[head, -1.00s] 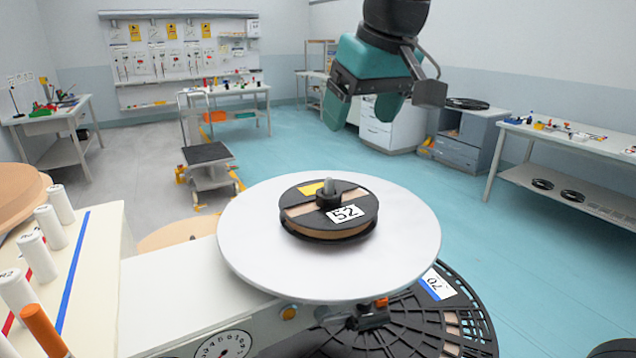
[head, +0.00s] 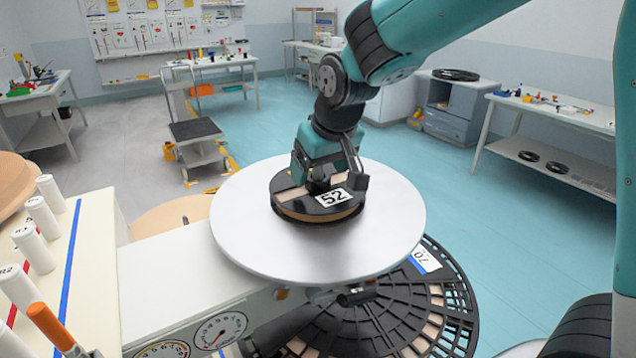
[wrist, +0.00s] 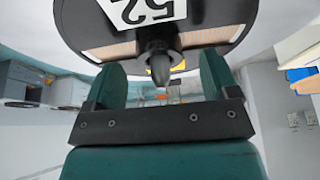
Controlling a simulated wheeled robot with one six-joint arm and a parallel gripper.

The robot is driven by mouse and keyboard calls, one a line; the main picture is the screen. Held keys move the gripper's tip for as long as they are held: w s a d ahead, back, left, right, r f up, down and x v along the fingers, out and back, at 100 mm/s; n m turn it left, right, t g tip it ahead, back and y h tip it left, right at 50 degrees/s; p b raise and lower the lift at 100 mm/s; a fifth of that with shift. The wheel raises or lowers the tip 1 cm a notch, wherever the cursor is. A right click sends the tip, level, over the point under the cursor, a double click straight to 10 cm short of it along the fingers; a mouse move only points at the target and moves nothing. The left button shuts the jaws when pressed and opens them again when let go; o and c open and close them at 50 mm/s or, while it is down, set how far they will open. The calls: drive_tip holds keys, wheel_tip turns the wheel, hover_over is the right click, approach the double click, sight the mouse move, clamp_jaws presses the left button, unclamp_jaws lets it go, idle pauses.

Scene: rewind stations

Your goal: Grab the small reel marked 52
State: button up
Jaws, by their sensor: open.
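The small reel marked 52 (head: 318,205) lies flat on a round silver platter (head: 385,235). It has black flanges, a tan winding and a white label. In the wrist view the reel (wrist: 205,12) fills the top, with its dark central hub and pointed pin (wrist: 159,62) in front of the jaws. My gripper (head: 330,178) is over the reel, its fingers down around the hub. In the wrist view my gripper (wrist: 158,80) shows open, one finger on each side of the pin with gaps. Contact with the reel's top cannot be told.
White cylinders (head: 40,215) and an orange-tipped one (head: 48,325) stand on the bench at left. Dials (head: 220,330) sit on the station's front. A cart (head: 197,140) stands on the floor behind.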

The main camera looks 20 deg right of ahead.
drive_tip(key=shift+x, duration=0.9)
drive_tip(key=shift+r, duration=0.1)
drive_tip(key=c, duration=1.3)
drive_tip(key=shift+o, duration=0.2)
